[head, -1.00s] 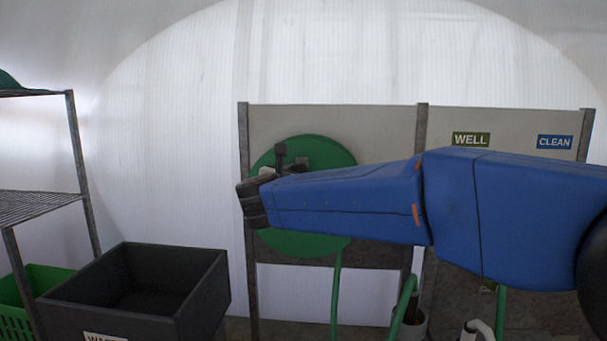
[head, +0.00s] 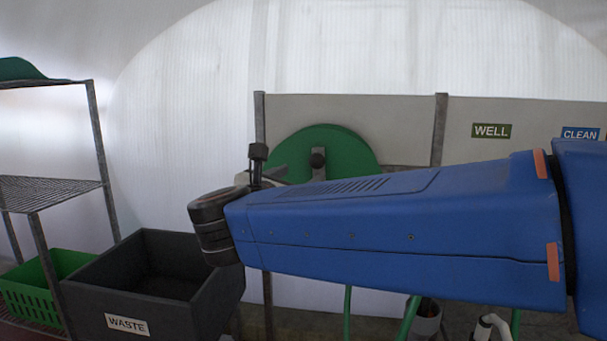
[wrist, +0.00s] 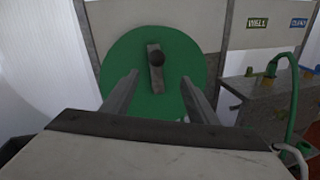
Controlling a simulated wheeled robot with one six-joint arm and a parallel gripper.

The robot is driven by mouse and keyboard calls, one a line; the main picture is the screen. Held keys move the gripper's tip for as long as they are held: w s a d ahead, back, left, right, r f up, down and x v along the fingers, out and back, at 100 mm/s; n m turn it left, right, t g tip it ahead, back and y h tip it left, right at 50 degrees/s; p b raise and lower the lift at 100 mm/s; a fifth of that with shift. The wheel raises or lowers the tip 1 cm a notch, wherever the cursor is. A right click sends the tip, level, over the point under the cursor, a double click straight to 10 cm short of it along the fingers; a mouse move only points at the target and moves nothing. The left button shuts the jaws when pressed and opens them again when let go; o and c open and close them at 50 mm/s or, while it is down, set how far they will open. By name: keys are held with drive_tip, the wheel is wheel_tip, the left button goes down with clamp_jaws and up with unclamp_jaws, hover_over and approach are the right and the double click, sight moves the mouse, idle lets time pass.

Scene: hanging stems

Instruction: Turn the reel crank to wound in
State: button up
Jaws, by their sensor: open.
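The green hose reel (head: 338,143) is mounted on the panel frame, partly hidden behind my blue arm in the head view. It shows nearly whole in the wrist view (wrist: 125,60). Its grey crank arm (wrist: 156,78) stands about upright on the disc, with a dark round knob (wrist: 157,59) near its upper end. The knob also shows in the head view (head: 318,159). My gripper (wrist: 157,92) is open, its two fingers apart to either side of the crank in the picture. I see no contact with the crank, and the remaining distance is hard to judge.
A black bin marked WASTE (head: 85,275) stands at the lower left, beside a wire shelf (head: 50,190) and a green crate (head: 25,300). WELL (head: 491,131) and CLEAN (head: 580,134) signs are on the panel at right. Green hoses (wrist: 293,95) hang at right.

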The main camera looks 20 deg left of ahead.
drive_tip(key=shift+s, duration=0.4)
drive_tip(key=shift+c, duration=0.3)
